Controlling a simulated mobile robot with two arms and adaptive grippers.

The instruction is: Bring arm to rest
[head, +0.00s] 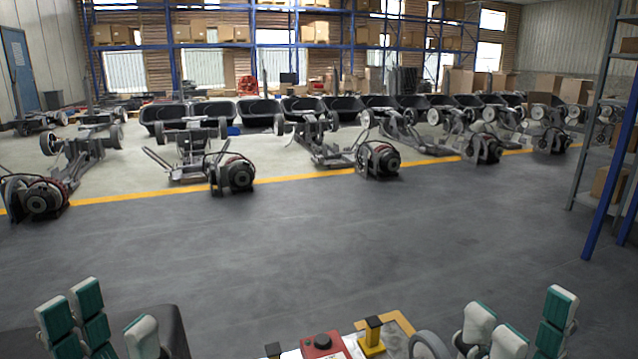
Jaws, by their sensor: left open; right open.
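My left gripper (112,312) shows at the lower left of the head view. Its pale fingers with teal pads point upward and stand apart, with nothing between them. My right gripper (522,312) shows at the lower right, also with its fingers spread and empty. Both are low in the view, in front of open floor. The arms behind the grippers are mostly cut off by the bottom edge.
Blue shelving with boxes (236,33) lines the back. A shelf rack (588,150) stands at right. The grey floor (310,235) ahead is clear.

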